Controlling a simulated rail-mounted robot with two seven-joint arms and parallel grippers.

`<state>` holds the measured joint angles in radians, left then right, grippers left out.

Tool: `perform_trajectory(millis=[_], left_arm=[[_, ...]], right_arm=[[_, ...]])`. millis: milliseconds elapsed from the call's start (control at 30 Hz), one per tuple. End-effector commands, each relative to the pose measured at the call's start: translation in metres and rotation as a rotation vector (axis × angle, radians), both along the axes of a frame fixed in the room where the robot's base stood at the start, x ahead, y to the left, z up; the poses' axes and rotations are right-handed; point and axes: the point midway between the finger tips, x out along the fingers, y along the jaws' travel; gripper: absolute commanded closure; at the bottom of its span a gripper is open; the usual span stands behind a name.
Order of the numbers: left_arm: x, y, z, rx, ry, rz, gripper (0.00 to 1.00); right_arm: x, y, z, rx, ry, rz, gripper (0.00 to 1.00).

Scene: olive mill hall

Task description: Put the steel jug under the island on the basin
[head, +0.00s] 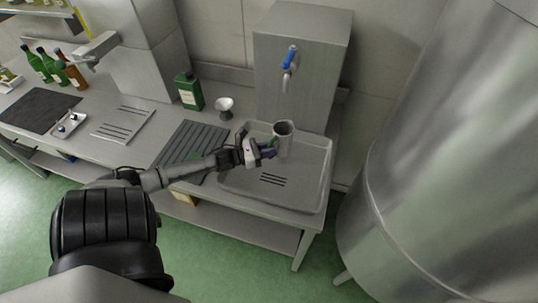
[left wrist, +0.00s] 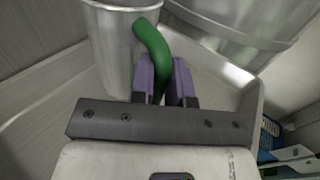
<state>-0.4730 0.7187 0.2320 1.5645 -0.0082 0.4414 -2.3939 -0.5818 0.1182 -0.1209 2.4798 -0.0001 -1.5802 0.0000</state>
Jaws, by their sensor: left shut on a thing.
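The steel jug (head: 283,141), a plain metal cup shape with a green handle, is upright within the outline of the basin (head: 300,192), near its back. My left gripper (head: 270,151) reaches in from the left and is shut on the jug's handle. In the left wrist view, the purple fingers (left wrist: 164,80) sit either side of the green handle, with the jug (left wrist: 112,45) just beyond. The jug's base is partly hidden, so I cannot tell whether it touches the basin floor. My right gripper is not in view.
A steel tank with a blue-handled tap (head: 290,58) stands behind the basin. A large steel vat (head: 430,170) stands at the right.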

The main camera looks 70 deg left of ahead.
Motion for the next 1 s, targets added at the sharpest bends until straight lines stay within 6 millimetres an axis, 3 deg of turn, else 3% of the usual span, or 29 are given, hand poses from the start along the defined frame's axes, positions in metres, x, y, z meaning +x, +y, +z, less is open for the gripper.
perform_trajectory(millis=[233, 700, 733, 1000], left_arm=[[0.001, -0.001, -0.029, -0.001, -0.001, 0.000, 1.00], [0.000, -0.001, -0.036, 0.000, -0.001, -0.001, 1.00], [0.000, -0.001, -0.036, 0.000, 0.000, -0.001, 0.81], [0.000, -0.001, -0.035, -0.001, 0.001, -0.001, 0.58]], right_arm=[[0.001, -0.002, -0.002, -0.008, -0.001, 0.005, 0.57], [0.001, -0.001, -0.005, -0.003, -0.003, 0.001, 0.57], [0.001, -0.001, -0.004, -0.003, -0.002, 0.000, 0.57], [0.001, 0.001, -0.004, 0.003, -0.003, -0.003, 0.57]])
